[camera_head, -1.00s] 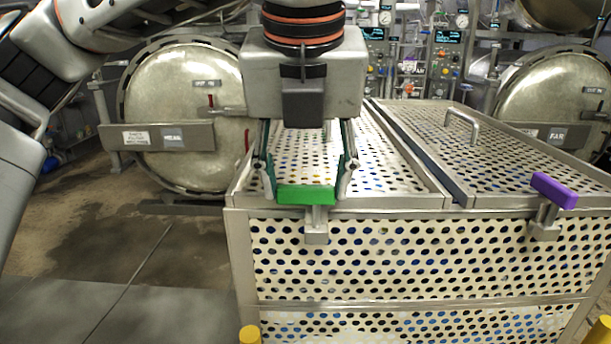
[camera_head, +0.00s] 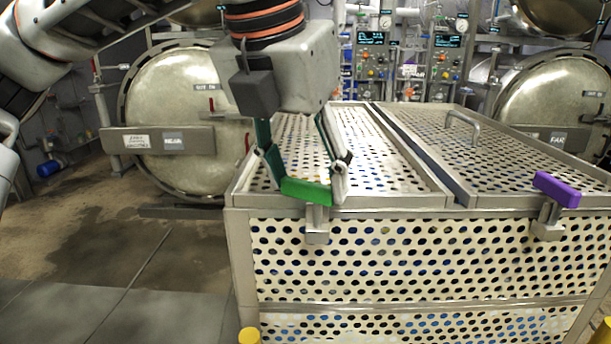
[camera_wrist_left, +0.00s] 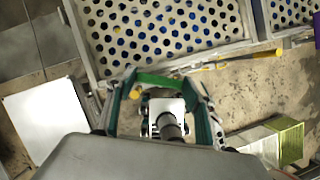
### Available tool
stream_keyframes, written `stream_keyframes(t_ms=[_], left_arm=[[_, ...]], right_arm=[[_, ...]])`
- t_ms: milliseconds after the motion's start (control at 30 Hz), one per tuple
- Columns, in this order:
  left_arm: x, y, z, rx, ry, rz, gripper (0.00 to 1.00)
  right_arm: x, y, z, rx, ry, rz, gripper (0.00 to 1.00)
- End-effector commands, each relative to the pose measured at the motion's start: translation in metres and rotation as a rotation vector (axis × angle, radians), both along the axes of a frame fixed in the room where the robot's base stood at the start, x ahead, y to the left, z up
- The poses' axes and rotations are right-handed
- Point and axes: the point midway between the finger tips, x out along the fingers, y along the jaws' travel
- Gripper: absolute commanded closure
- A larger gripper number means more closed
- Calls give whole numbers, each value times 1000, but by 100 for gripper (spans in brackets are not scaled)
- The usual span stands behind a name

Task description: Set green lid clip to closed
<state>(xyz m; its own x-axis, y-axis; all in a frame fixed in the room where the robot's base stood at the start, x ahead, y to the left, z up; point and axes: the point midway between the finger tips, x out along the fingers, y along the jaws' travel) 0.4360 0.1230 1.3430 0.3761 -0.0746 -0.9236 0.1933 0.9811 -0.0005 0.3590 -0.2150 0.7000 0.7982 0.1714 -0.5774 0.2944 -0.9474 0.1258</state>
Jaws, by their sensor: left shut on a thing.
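The green lid clip (camera_head: 305,191) is a green bar on a metal bracket (camera_head: 317,224) at the front top edge of the perforated crate (camera_head: 420,253). It sits in front of the left perforated lid (camera_head: 385,160). My left gripper (camera_head: 307,183) is shut on the green bar, one finger at each end. The bar is slightly turned, its right end lower in the head view. In the left wrist view the green bar (camera_wrist_left: 160,79) spans between the fingertips. My right gripper is not in view.
A purple clip (camera_head: 557,190) is on the crate's right front edge. The right lid has a metal handle (camera_head: 463,125). Round autoclave doors stand behind at left (camera_head: 180,115) and right (camera_head: 555,100). Yellow posts (camera_head: 249,336) stand low in front. Floor at left is open.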

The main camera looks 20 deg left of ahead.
Motion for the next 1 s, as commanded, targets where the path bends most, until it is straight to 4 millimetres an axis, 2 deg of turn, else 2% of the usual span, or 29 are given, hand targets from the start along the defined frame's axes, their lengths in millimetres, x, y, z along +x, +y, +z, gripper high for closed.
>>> stream_keyframes(t_ms=[200, 500, 1000], left_arm=[[3, 1, 0, -1, 1, -204, 70], [8, 0, 0, -3, 2, -488, 70], [14, -3, 0, -2, 2, -918, 70]], right_arm=[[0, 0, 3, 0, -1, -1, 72], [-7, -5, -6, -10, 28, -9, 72], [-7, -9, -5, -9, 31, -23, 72]])
